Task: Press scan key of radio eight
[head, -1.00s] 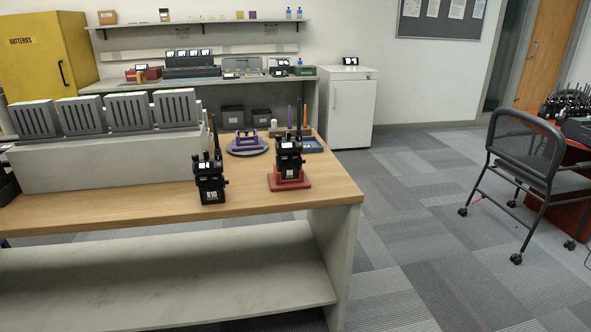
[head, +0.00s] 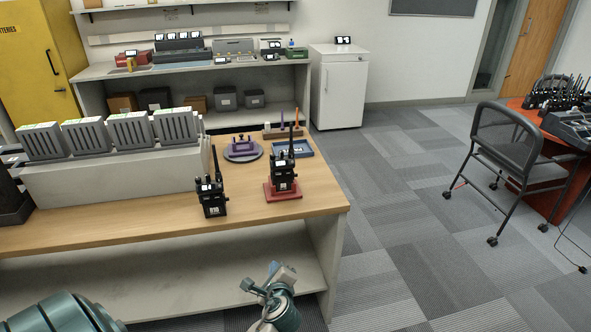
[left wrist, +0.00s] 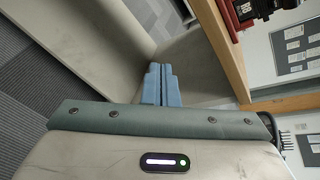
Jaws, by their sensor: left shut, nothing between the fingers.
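Two black handheld radios stand upright on the wooden table (head: 120,236). One radio (head: 211,196) stands directly on the wood near the front edge; its label is too small to read now. The other radio (head: 283,172) stands on a red stand (head: 271,193) to its right; its label is also unreadable. The red stand also shows at the top of the left wrist view (left wrist: 232,14). My left gripper (head: 284,274) is low in front of the table, below the tabletop and apart from both radios. Its blue fingers (left wrist: 160,84) are shut and empty. My right gripper is out of view.
A grey block with charger units (head: 107,135) fills the table's left. Behind the radios are a round grey stand with a purple cradle (head: 242,147) and a blue tray (head: 297,149). A lower shelf (head: 170,270) runs under the tabletop. Floor right of the table is clear up to a chair (head: 512,145).

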